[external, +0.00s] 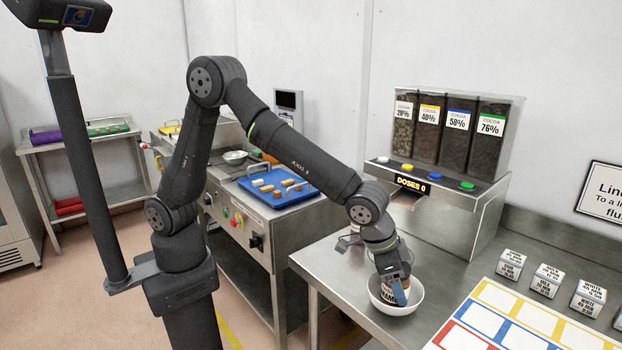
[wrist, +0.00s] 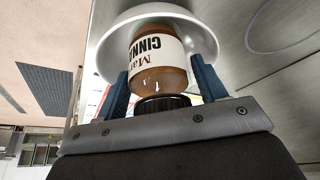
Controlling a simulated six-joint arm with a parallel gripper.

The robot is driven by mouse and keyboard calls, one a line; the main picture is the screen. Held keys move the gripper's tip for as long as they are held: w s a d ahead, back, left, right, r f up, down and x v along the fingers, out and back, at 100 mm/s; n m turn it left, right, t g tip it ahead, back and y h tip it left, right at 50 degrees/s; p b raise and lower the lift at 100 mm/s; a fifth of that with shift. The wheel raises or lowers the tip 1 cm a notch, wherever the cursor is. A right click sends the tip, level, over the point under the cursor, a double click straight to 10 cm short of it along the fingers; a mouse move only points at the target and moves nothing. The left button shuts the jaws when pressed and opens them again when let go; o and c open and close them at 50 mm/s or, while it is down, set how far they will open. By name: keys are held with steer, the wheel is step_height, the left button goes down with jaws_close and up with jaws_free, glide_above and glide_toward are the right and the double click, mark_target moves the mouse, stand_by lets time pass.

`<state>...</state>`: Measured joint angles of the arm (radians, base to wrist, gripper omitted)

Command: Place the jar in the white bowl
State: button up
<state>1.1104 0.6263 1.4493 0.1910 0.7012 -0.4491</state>
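The white bowl (external: 413,306) stands on the steel counter below my gripper. The jar (external: 386,294) is upright within the bowl's rim, partly hidden by my gripper (external: 398,291). In the wrist view the jar (wrist: 158,62) has brown contents, a white label and a black lid facing my gripper. The bowl (wrist: 108,45) shows around the jar's far end. Whether the jar's base touches the bowl's bottom is hidden.
A cocoa dispenser (external: 440,150) stands behind the bowl. A board with coloured frames (external: 520,318) and several labelled blocks (external: 546,281) lie to the right. A blue tray (external: 278,184) with brown pieces sits on the left bench. Bare counter (external: 345,285) lies left of the bowl.

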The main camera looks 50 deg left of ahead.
steer(key=shift+r, duration=0.15)
steer(key=shift+r, duration=0.3)
steer(key=v, duration=1.1)
steer(key=shift+s+a+r, duration=0.15)
steer(key=x, duration=1.2)
steer(key=shift+r, duration=1.95)
